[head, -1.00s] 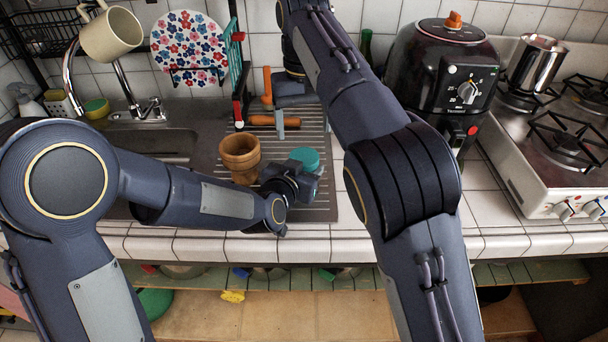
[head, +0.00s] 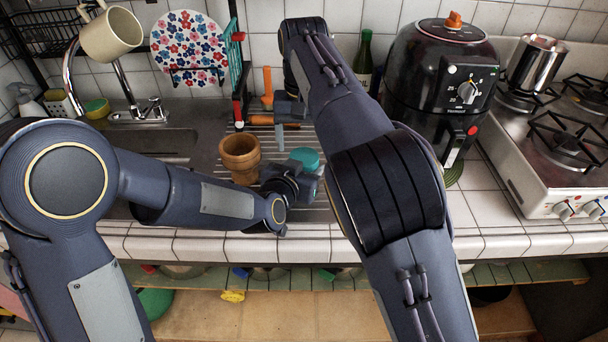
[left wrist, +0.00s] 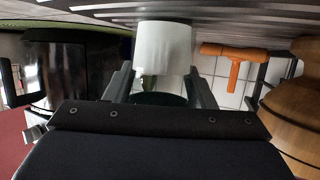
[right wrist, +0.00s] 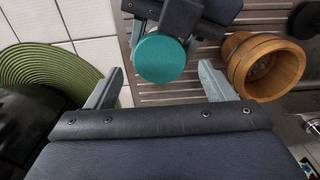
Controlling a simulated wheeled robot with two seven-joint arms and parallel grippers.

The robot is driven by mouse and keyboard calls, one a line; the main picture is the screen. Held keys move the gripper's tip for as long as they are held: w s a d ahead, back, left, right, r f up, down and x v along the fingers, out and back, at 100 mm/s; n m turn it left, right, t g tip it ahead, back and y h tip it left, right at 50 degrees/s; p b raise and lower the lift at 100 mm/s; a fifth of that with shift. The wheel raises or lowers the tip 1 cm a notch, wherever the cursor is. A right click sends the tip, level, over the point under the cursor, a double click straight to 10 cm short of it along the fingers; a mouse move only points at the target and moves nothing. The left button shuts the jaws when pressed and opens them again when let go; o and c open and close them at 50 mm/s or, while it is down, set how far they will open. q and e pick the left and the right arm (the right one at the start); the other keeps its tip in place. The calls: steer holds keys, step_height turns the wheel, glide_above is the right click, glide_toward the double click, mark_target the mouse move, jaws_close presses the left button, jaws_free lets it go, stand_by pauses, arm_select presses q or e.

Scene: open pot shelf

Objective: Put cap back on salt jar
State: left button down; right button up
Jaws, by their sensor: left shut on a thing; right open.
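A white jar (left wrist: 163,48) is held between the fingers of my left gripper (left wrist: 160,88), which is shut on it above the drainboard. A teal round cap (right wrist: 161,58) shows at the jar's top in the right wrist view and in the head view (head: 305,158). I cannot tell whether it is fully seated. My right gripper (right wrist: 160,70) is open and empty, its fingers spread either side of the cap's line of sight and apart from it. In the head view the right gripper (head: 284,122) is behind the jar, partly hidden by my right arm.
A brown wooden pot (head: 240,160) stands just left of the jar on the ribbed drainboard (right wrist: 195,28). Orange-handled tools (left wrist: 234,58) lie behind. A black air fryer (head: 440,85) stands right on a green mat (right wrist: 45,78). A green bottle (head: 364,62) is behind.

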mark_target(304, 156)
steer(key=shift+f, duration=1.65)
steer(key=c, duration=1)
steer(key=m, duration=0.5)
steer(key=o, duration=1.1)
